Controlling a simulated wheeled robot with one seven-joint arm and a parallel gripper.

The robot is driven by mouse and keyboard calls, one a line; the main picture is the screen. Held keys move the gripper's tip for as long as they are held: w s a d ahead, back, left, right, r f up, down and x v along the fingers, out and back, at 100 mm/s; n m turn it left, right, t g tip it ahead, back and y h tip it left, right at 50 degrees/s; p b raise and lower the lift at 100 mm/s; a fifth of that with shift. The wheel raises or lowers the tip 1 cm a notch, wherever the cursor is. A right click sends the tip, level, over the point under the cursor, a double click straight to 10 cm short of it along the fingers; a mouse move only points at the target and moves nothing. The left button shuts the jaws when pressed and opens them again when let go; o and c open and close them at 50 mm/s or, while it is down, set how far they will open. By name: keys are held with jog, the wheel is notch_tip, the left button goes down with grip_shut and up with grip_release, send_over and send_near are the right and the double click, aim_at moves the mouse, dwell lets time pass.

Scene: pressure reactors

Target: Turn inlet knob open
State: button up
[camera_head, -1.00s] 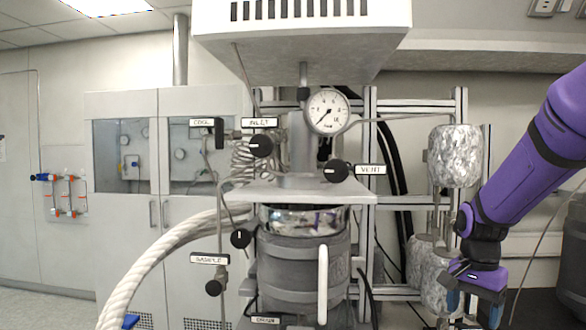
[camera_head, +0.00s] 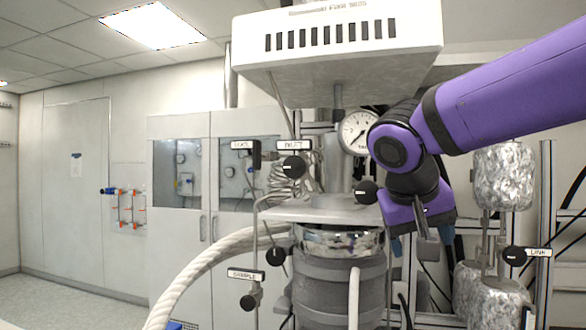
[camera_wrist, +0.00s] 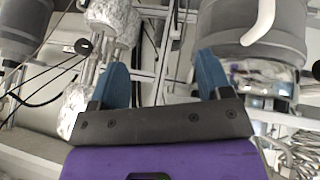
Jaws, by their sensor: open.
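The inlet knob (camera_head: 294,166) is a round black knob just under the white INLET label (camera_head: 294,145), left of the pressure gauge (camera_head: 358,132) in the head view. It appears unobstructed there, and nothing touches it. My gripper (camera_head: 422,242) hangs to the right of the reactor, lower than the inlet knob and well apart from it. Its two blue fingers are spread with nothing between them, as the wrist view (camera_wrist: 163,72) also shows. I cannot make out the inlet knob in the wrist view.
The vent knob (camera_head: 367,191) sits close left of my wrist, its label hidden. The reactor vessel (camera_head: 330,290) stands below, with a white hose (camera_head: 205,268) at left. Other knobs include SAMPLE (camera_head: 250,301) and LINK (camera_head: 514,256). Foil-wrapped cylinders (camera_head: 503,177) stand right.

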jog(key=a+r+t, duration=0.1)
jog(key=a+r, duration=0.1)
jog(key=a, duration=0.1)
jog(key=a+r+t, duration=0.1)
jog(key=a+r, duration=0.2)
jog(key=a, duration=0.1)
jog(key=a+r+t, duration=0.1)
jog(key=a+r, duration=0.2)
jog(key=shift+w+a+r+n+t+h, duration=0.2)
jog(key=shift+w+r+n+t+h, duration=0.1)
jog(key=shift+w+n+t, duration=0.1)
jog(key=m+t, duration=0.2)
jog(key=t, duration=0.2)
send_near(293, 165)
jog(key=x, duration=1.1)
jog(key=shift+w+f, duration=0.1)
jog(key=c, duration=0.9)
jog(key=shift+c, duration=0.2)
